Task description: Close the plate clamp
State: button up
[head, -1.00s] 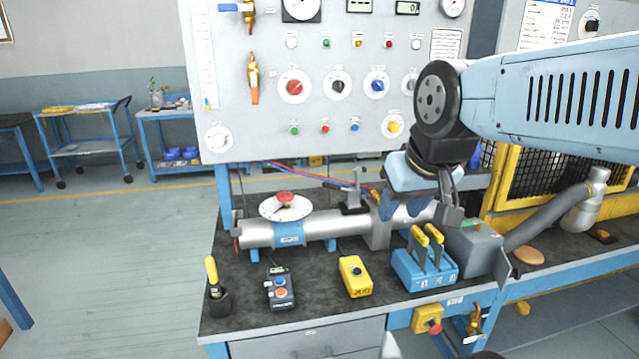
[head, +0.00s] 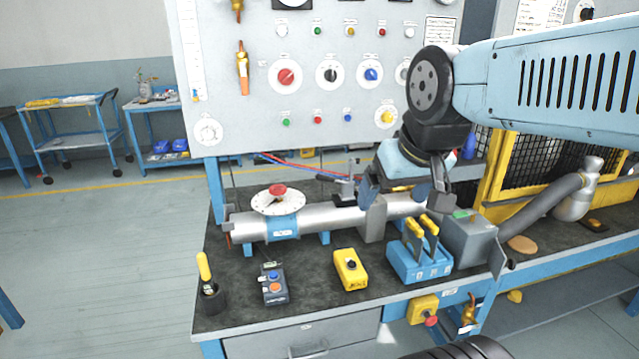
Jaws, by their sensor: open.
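The plate clamp appears to be the small metal toggle clamp (head: 346,191) on a dark base behind the pipe, with its handle standing up. Beside it, a grey upright plate-like block (head: 371,220) sits across the silver pipe (head: 325,217). My gripper (head: 405,198) is open above the right part of the pipe, to the right of the clamp. Its two fingers are spread left and right, and nothing shows between them but the pipe and bench behind. The left finger looks close to the block and clamp in the picture; I cannot tell whether it touches.
A blue box with two yellow levers (head: 419,262) and a grey box (head: 469,236) stand below and right of my gripper. The panel (head: 300,95) rises behind.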

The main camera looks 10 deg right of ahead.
aim_at(318, 177)
jog(key=u, duration=1.35)
jog(key=k, duration=1.1)
jog(key=z, duration=1.25)
jog(key=i, duration=1.05)
jog(key=z, duration=0.05)
